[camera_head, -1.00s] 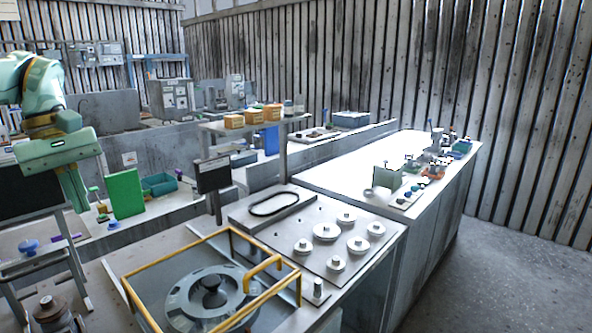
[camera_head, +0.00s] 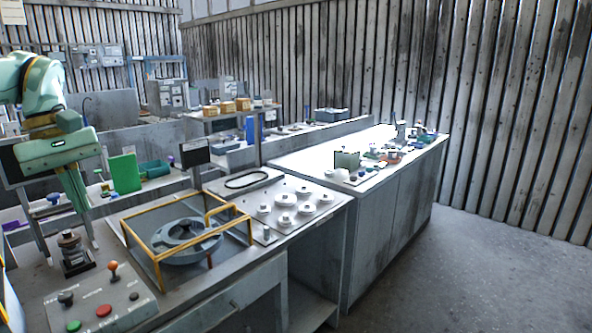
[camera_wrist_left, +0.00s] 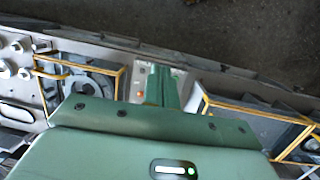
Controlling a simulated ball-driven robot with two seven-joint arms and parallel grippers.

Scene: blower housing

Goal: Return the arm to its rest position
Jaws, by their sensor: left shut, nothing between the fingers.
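My left gripper (camera_head: 84,212) hangs at the left of the head view, pointing down, with its green fingers together and nothing between them. It is above the bench's left part, apart from the yellow-framed fixture. In the left wrist view its fingers (camera_wrist_left: 165,72) show as a narrow green strip beyond the green gripper body. My left arm comes in from the upper left edge. My right gripper is not in view.
A yellow-framed fixture (camera_head: 160,262) surrounds a round grey housing (camera_head: 187,240). A control box (camera_head: 98,303) with buttons and a lever is in front. A small dark post (camera_head: 72,250) stands below my gripper. The floor at right is clear.

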